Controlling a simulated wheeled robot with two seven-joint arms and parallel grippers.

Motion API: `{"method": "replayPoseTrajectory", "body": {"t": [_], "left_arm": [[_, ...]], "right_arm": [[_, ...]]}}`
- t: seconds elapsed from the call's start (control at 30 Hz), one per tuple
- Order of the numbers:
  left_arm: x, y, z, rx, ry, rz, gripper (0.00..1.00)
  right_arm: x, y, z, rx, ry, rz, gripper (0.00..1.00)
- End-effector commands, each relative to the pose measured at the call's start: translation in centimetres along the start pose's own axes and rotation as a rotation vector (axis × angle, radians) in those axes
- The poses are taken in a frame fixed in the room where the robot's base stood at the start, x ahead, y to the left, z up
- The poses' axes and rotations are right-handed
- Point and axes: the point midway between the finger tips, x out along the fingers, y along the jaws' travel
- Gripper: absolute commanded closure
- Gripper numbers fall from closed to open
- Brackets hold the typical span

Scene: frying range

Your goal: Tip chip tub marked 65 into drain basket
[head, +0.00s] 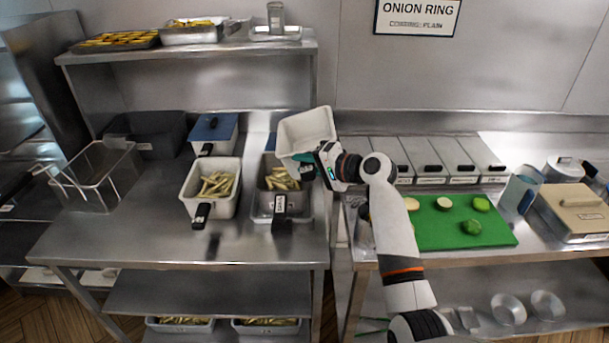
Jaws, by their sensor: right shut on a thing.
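My right gripper (312,168) is shut on a white tub (307,128) and holds it above the steel bench, tilted. The part of its inside that shows looks empty; any mark on it is not readable. Just below and left of it stands a grey container (262,204) with chips (281,178) in it and a black labelled handle, partly hidden by the tub and gripper. A white tub of chips (211,186) with a black handle stands to its left. An empty wire basket (103,172) stands farther left. I cannot tell which is the drain basket. My left gripper is not in view.
A blue-lidded container (213,133) and a dark bin (150,133) stand behind. A shelf (185,51) with trays is above. To the right are several lidded grey bins (420,158) and a green board (455,222) with cut vegetables. The bench front left is clear.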

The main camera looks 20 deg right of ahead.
Motion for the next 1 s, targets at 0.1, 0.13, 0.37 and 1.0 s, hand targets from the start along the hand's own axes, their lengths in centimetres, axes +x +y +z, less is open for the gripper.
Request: {"method": "replayPoseTrajectory", "body": {"t": [0.1,0.13,0.37,1.0], "left_arm": [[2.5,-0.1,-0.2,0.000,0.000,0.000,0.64],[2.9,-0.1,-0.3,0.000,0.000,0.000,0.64],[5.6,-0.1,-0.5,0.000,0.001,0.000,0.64],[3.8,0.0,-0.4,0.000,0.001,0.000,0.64]], "right_arm": [[0.4,-1.1,-0.3,0.056,0.000,0.083,1.00],[0.4,-1.2,-0.3,0.070,0.000,0.103,1.00],[0.6,-1.7,-0.4,0.152,0.001,0.225,1.00],[-0.4,1.5,0.3,0.189,0.002,0.278,1.00]]}}
